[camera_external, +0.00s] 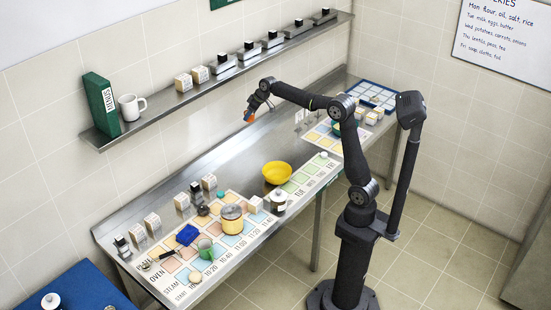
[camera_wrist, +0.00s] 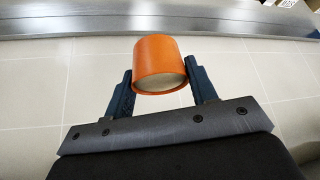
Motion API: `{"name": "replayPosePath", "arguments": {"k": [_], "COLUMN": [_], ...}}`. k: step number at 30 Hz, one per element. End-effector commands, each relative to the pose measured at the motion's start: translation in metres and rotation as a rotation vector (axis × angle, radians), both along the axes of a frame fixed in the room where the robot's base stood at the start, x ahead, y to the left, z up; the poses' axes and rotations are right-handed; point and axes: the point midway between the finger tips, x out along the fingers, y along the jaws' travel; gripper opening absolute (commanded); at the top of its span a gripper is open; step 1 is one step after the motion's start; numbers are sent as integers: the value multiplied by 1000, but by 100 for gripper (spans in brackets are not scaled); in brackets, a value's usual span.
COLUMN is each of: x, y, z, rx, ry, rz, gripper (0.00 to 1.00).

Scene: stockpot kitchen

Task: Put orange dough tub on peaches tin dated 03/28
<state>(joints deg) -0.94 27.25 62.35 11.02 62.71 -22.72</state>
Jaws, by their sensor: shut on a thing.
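The orange dough tub (camera_external: 249,116) is in my gripper (camera_external: 254,106), raised in front of the tiled back wall, above the counter and below the wall shelf. In the wrist view the tub (camera_wrist: 157,55) sits between the two dark fingers of my gripper (camera_wrist: 160,72), which press on its sides. Its pale round end faces the camera. I cannot make out a peaches tin or the date 03/28; the labels in the external view are too small to read.
The wall shelf (camera_external: 165,113) holds a green menus binder (camera_external: 102,104), a white mug (camera_external: 131,107), small boxes and several dark items. The counter below my gripper is bare.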

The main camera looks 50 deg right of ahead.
Motion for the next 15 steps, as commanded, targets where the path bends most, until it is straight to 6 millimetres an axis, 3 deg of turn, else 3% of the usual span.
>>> {"name": "replayPosePath", "arguments": {"k": [1,6,15], "x": [-10,-49,-140], "y": [30,113,232], "z": [0,-2,-9], "rx": [2,1,3], "ry": [0,-1,-3], "rz": [50,207,473], "gripper": [27,27,27]}}
